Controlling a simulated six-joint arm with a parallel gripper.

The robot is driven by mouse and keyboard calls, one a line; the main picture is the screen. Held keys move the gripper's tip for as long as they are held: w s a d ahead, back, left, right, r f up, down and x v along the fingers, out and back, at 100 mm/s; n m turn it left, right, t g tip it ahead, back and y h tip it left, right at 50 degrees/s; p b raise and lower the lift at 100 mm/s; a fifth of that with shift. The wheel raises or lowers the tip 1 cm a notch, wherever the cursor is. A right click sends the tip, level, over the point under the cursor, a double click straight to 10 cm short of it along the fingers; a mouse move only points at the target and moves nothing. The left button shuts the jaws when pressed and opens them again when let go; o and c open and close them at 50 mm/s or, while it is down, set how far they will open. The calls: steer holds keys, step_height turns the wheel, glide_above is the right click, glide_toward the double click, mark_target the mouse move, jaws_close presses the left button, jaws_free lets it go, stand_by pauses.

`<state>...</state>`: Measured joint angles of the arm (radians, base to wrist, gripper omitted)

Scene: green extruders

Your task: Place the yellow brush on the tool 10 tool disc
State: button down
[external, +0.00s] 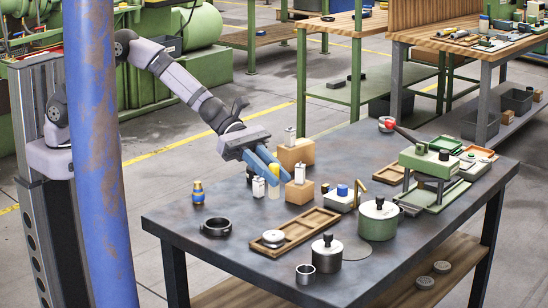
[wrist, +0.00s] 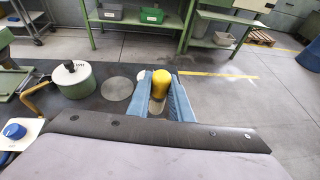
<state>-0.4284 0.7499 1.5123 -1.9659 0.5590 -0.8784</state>
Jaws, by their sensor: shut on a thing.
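My gripper (external: 268,168) has blue fingers angled down over the middle of the dark workbench. It is shut on the yellow brush (external: 273,188). In the wrist view, the rounded yellow end of the brush (wrist: 159,84) sits between the two fingers (wrist: 159,92); the rest is largely hidden. A round disc also shows near the front pot in the external view (external: 353,250). No tool number is readable.
Cardboard boxes (external: 299,192) with small bottles are close beside my gripper.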

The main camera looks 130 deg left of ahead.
steer(key=shift+f+p, duration=0.35)
steer(key=shift+f, duration=4.6)
steer(key=shift+f, duration=0.2)
steer(key=c, duration=1.6)
jaws_free()
steer(key=shift+r, duration=0.1)
steer(key=shift+r, duration=0.15)
steer(key=shift+s, duration=0.25)
steer(key=b+v, duration=0.2)
steer(key=v, duration=0.9)
steer(key=shift+s+a+r, duration=0.1)
steer(key=shift+s+r, duration=0.05)
steer(key=shift+s, duration=0.05)
